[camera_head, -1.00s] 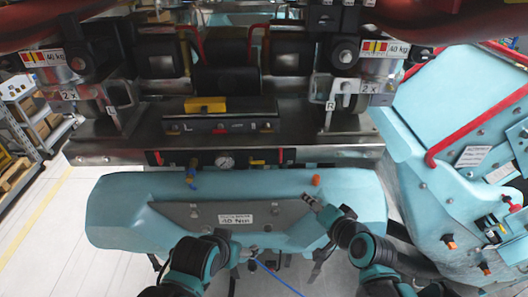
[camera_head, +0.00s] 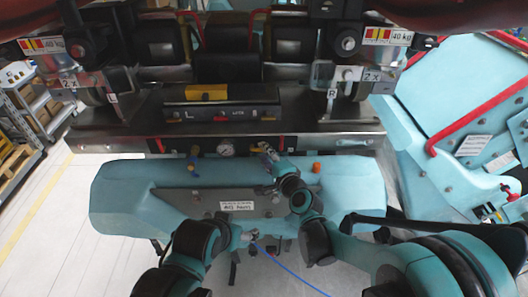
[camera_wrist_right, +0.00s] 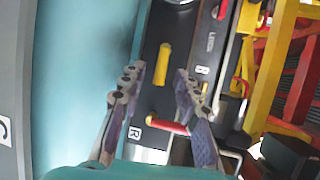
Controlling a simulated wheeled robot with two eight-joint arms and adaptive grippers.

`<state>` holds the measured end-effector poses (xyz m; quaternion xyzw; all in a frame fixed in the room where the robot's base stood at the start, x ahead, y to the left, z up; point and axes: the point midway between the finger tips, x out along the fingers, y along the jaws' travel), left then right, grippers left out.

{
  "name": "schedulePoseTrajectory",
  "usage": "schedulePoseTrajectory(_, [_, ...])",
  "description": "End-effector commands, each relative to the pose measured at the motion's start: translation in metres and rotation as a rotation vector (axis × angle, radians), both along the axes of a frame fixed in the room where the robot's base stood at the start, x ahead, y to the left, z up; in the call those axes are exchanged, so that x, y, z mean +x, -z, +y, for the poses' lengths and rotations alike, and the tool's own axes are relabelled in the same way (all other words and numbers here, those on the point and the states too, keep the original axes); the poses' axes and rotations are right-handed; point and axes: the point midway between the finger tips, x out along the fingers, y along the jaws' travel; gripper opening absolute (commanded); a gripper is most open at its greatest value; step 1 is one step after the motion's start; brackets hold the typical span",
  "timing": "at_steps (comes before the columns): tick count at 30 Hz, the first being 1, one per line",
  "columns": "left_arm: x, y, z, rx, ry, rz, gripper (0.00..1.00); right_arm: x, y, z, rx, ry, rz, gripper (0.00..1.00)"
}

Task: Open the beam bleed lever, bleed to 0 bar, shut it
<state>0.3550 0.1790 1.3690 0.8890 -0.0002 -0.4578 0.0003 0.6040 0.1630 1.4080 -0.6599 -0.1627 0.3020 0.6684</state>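My right gripper (camera_head: 267,153) is at the front panel of the beam, just right of the round pressure gauge (camera_head: 226,150). In the right wrist view the gripper (camera_wrist_right: 160,72) is open, with a yellow lever handle (camera_wrist_right: 162,63) showing between its fingertips. A red lever handle (camera_wrist_right: 166,125) lies lower between the fingers. I cannot tell whether either finger touches a handle, nor which handle is the bleed lever. The gauge reading is too small to read. My left gripper (camera_head: 250,235) is low in front of the teal cover, its fingers too small to judge.
A blue and yellow fitting (camera_head: 193,167) sticks out left of the gauge, and an orange knob (camera_head: 316,168) is on the right. The teal cover (camera_head: 130,200) fills the space below the panel. A blue cable (camera_head: 290,271) hangs near my left gripper.

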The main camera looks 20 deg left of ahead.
Motion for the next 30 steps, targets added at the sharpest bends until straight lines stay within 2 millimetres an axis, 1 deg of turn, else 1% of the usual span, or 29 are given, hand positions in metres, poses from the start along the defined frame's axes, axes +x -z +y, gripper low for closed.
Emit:
schedulePoseTrajectory(3, [-0.0001, -0.0017, 0.0000, 0.000, 0.000, 0.000, 0.79, 0.0055, 0.0011, 0.0043, -0.001, 0.000, -0.001, 0.32])
schedulePoseTrajectory(11, [0.0000, -0.0014, 0.0000, 0.000, 0.000, 0.000, 0.79, 0.0065, 0.0019, 0.0051, -0.001, 0.000, -0.001, 0.32])
schedulePoseTrajectory(15, [0.0000, -0.0014, 0.0000, 0.000, 0.000, 0.000, 0.79, 0.0065, 0.0018, 0.0050, -0.001, 0.000, -0.001, 0.00])
schedulePoseTrajectory(24, [0.0000, -0.0014, 0.0000, 0.000, 0.000, 0.000, 0.79, 0.0062, 0.0016, 0.0050, -0.007, -0.001, -0.002, 0.00])
schedulePoseTrajectory(30, [0.0000, -0.0014, 0.0000, 0.000, 0.000, 0.000, 0.79, 0.0060, -0.0007, 0.0054, -0.063, -0.001, -0.018, 0.00])
